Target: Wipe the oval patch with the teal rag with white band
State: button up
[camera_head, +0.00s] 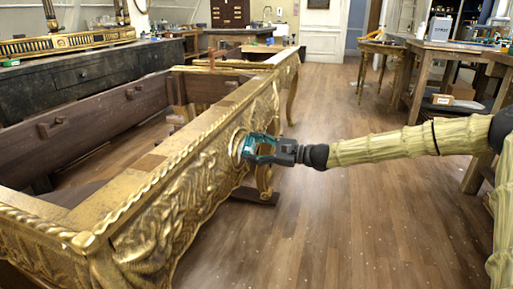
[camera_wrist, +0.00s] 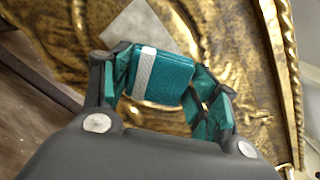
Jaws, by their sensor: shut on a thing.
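My gripper (camera_head: 254,148) is at the carved gilt front of the console (camera_head: 175,205), with its fingers pointing at it. It is shut on the teal rag with white band (camera_wrist: 168,82); the wrist view shows the rag as a folded block between the two fingers, its white band toward the left. A rounded, raised oval area (camera_head: 236,143) shows on the gilt front just behind the fingertips, mostly hidden by them. In the wrist view a pale grey angular area (camera_wrist: 136,30) lies on the gold beyond the rag. I cannot tell whether the rag touches the surface.
The console's open top frame and gilt legs (camera_head: 291,98) extend behind. The wooden floor (camera_head: 330,220) in front is clear. A dark chest (camera_head: 90,85) stands at left.

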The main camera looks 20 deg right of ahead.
aim_at(238, 153)
jog(key=shift+s+a+b, duration=0.3)
jog(key=shift+s+a, duration=0.35)
jog(key=shift+s, duration=0.25)
jog(key=shift+s+a+b, duration=0.3)
jog(key=shift+s+a, duration=0.3)
jog(key=shift+s, duration=0.35)
jog(key=shift+s+a+b, duration=0.3)
jog(key=shift+s+a, duration=0.35)
jog(key=shift+s, duration=0.25)
jog(key=shift+r, duration=0.15)
jog(key=shift+d+r+p, duration=0.1)
jog(key=shift+r+p, duration=0.25)
jog(key=shift+p, duration=0.05)
jog(key=shift+w+d+p, duration=0.25)
jog(key=shift+w+d, duration=0.25)
jog(key=shift+w, duration=0.3)
jog(key=shift+w+d+p, duration=0.3)
jog(key=shift+w+d, duration=0.2)
jog(key=shift+w, duration=0.25)
jog(key=shift+w+d+p, duration=0.25)
jog(key=shift+w+d, duration=0.25)
jog(key=shift+w, duration=0.3)
jog(key=shift+w+d+p, duration=0.3)
jog(key=shift+w+d, duration=0.65)
jog(key=shift+w, duration=0.3)
jog(key=shift+a+f, duration=0.1)
